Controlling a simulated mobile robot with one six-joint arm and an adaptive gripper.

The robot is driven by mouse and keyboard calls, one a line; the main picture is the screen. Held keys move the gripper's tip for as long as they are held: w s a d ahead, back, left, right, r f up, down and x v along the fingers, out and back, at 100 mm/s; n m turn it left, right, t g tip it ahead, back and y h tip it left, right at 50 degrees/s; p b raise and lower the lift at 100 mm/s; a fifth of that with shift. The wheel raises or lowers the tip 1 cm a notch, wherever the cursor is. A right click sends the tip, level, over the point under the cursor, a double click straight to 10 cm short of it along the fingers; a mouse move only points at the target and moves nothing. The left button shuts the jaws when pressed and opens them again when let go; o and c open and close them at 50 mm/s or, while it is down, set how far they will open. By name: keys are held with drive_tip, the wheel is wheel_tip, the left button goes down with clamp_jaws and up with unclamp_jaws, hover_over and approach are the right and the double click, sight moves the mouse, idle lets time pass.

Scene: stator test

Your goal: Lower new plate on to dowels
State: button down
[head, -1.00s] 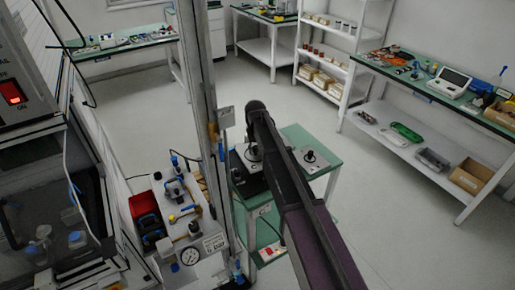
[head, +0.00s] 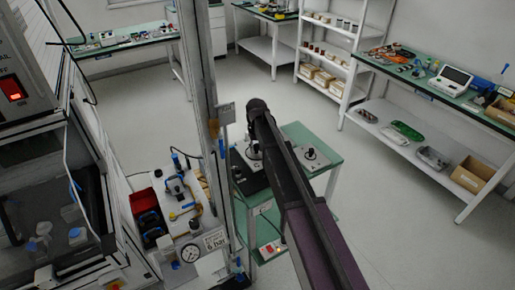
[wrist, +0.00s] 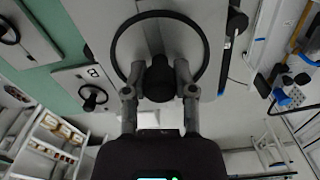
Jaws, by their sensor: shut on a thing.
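In the wrist view my gripper (wrist: 158,72) is shut on a black knob (wrist: 158,90), one finger at each side. A dark ring lies around the knob, over a grey plate (wrist: 108,28) that fills the upper middle. I cannot tell whether this plate touches what is under it, and no dowels can be made out. In the head view my arm hides my gripper and most of what it holds. A dark unit (head: 250,178) shows beside the arm on a green-topped stand (head: 322,137).
A pale plate with a black knob (head: 313,154) lies on the stand, right of my arm. A metal upright (head: 207,110) stands close on the left. A bench with a gauge (head: 190,253), valves and tubes is at lower left. Floor (head: 400,220) is clear on the right.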

sight(257, 153)
drive_tip(key=shift+f+b, duration=1.45)
drive_tip(key=shift+f, duration=0.25)
drive_tip(key=shift+f+b, duration=2.15)
idle(1.4)
drive_tip(key=shift+c, duration=1.8)
unclamp_jaws()
drive_tip(key=shift+r, duration=0.15)
